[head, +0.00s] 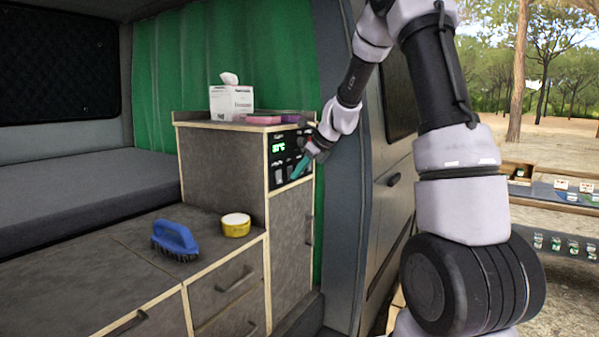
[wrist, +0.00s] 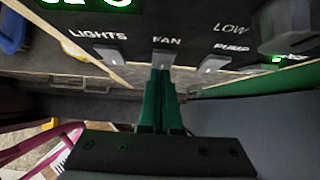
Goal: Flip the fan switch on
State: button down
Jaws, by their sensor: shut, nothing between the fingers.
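The black control panel (head: 290,157) is set in the upper face of the grey cabinet and shows a green display. In the wrist view, a row of pale rocker switches carries the labels LIGHTS, FAN and PUMP. The fan switch (wrist: 163,58) is in the middle, between the lights switch (wrist: 112,56) and the pump switch (wrist: 212,64). My gripper (wrist: 160,72) is shut and empty, with its green fingertips at the lower edge of the fan switch. I cannot tell whether they touch it or which way it is set. In the head view my gripper (head: 297,174) is at the panel.
A dark knob (wrist: 285,25) with a lit green lamp sits right of the pump switch. A tissue box (head: 231,102) and a pink item (head: 263,120) stand on the cabinet top. A blue brush (head: 175,238) and yellow tape roll (head: 236,225) lie on the lower counter.

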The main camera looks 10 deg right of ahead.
jog(key=shift+w+a+f, duration=0.1)
jog(key=shift+w+a, duration=0.05)
jog(key=shift+a, duration=0.05)
dwell(0.3)
jog(key=shift+r, duration=0.85)
